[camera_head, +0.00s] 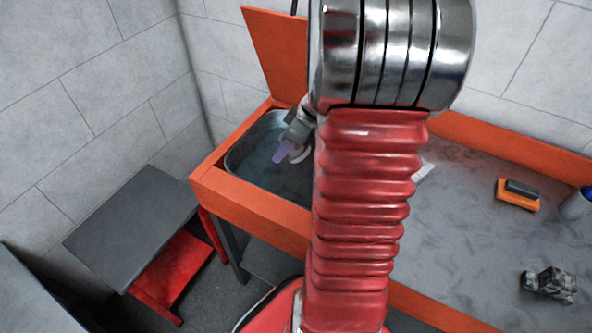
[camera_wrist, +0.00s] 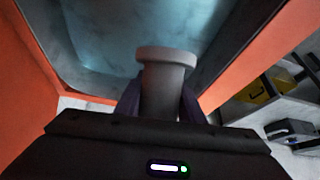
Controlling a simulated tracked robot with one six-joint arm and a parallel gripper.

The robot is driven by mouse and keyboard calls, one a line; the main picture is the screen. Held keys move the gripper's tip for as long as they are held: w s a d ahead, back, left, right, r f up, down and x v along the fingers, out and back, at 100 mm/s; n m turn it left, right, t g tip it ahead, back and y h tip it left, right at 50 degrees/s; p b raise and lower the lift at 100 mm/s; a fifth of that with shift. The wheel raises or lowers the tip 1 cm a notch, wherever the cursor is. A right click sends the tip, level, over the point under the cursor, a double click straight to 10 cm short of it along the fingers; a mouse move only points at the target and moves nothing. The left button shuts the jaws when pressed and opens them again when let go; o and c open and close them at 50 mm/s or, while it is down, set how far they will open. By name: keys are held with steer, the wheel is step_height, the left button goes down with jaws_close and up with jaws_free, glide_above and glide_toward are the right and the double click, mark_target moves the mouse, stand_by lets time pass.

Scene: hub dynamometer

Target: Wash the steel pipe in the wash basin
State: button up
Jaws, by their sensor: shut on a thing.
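The steel pipe (camera_wrist: 164,85) is a short grey tube with a wider flanged end. It stands out between the purple fingers of my gripper (camera_wrist: 160,103) in the wrist view. My gripper is shut on it. In the head view, my gripper (camera_head: 289,151) is over the wash basin (camera_head: 236,160), and a pale end of the pipe (camera_head: 299,154) shows beside a purple finger. The basin is a metal tub with bluish water, set in the left end of an orange-framed bench. It fills the upper wrist view (camera_wrist: 85,45). I cannot tell whether the pipe touches the water.
A raised orange panel (camera_head: 278,55) stands behind the basin. My red arm hides the bench's middle. On the grey worktop (camera_head: 455,205) at right are an orange-and-black block (camera_head: 518,194), a grey cup (camera_head: 577,204) and a dark metal part (camera_head: 549,284). A dark table (camera_head: 130,222) stands at left.

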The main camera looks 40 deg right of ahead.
mark_target(281, 136)
steer(key=shift+r, duration=1)
stand_by(1.8)
steer(key=shift+r, duration=2)
steer(key=shift+s, duration=0.15)
